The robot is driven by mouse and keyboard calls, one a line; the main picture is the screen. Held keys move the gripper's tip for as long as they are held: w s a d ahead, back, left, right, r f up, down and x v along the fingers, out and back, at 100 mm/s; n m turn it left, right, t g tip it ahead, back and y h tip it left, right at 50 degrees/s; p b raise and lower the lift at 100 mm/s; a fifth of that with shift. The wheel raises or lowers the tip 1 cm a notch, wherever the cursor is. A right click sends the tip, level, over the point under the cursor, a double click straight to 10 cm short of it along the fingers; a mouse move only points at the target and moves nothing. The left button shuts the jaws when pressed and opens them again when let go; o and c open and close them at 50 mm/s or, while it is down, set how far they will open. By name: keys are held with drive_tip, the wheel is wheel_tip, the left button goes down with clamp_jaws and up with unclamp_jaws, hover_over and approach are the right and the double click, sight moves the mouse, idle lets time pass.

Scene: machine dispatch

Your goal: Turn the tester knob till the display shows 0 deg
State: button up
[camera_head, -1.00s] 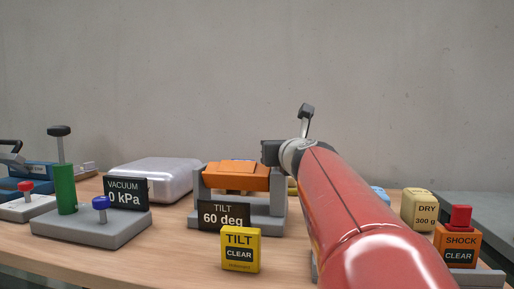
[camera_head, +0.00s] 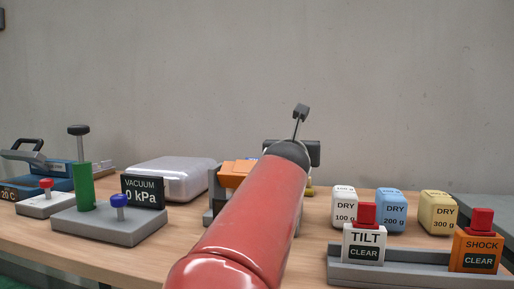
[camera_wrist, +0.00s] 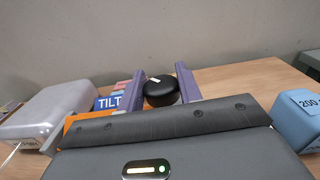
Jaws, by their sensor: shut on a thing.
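The orange and grey tilt tester (camera_head: 236,172) stands mid-table in the head view, mostly behind my red arm. Its display is hidden there. In the wrist view a blue TILT panel (camera_wrist: 108,103) shows, with no reading visible. The black round knob (camera_wrist: 158,93) with a pale mark on top is between the two purple fingers of my gripper (camera_wrist: 160,88). My gripper is shut on the knob. My fingertips are hidden in the head view.
A vacuum unit (camera_head: 110,228) reading 0 kPa and a silver case (camera_head: 170,180) stand left. DRY packs (camera_head: 391,212) and a tray (camera_head: 400,272) with red-topped TILT (camera_head: 364,245) and SHOCK (camera_head: 477,252) blocks stand right. Bare table shows between vacuum unit and tester.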

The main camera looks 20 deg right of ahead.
drive_tip(key=shift+m+g+h, duration=0.4)
drive_tip(key=shift+h, duration=0.2)
drive_tip(key=shift+f+m+g+h, duration=0.1)
drive_tip(key=shift+m+g+h, duration=1.7)
drive_tip(key=shift+g+h, duration=0.1)
drive_tip(key=shift+m+g, duration=0.3)
drive_tip(key=shift+g, duration=0.1)
drive_tip(key=o, duration=0.9)
drive_tip(key=shift+o, duration=0.2)
drive_tip(key=v, duration=0.8)
drive_tip(key=shift+w+f, duration=0.1)
